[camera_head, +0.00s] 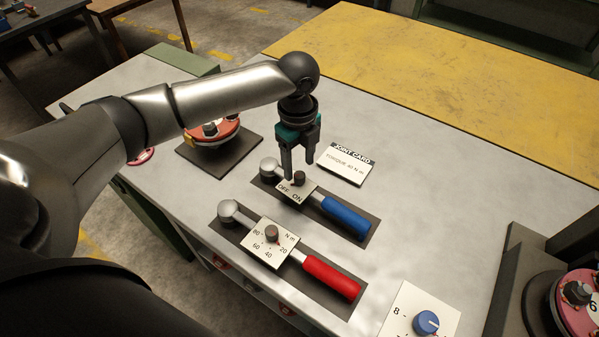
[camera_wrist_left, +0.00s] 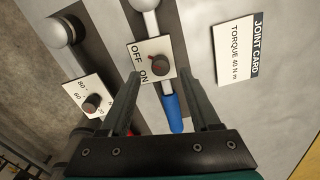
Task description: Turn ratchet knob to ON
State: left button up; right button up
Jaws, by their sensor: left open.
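The ratchet with a blue handle (camera_head: 345,217) lies on a dark mat in the head view. Its white plate (camera_head: 311,187) reads OFF and ON, with a small dark knob (camera_head: 299,178) on it. A small red mark beside the knob appears to be on the OFF side. My left gripper (camera_head: 298,166) is open, pointing down just over the knob. In the left wrist view the knob (camera_wrist_left: 160,64) shows between the open fingers, near their tips, and nothing is held. Whether the fingers touch it I cannot tell. My right gripper is not in view.
A red-handled wrench (camera_head: 332,277) with a numbered dial lies in front of the ratchet. A joint card (camera_head: 345,164) reading "TORQUE 40 N m" lies behind it. The bench behind the card is clear.

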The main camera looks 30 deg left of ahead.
aim_at(299, 175)
pick_arm(q)
jog(key=shift+f, duration=1.75)
grip_shut()
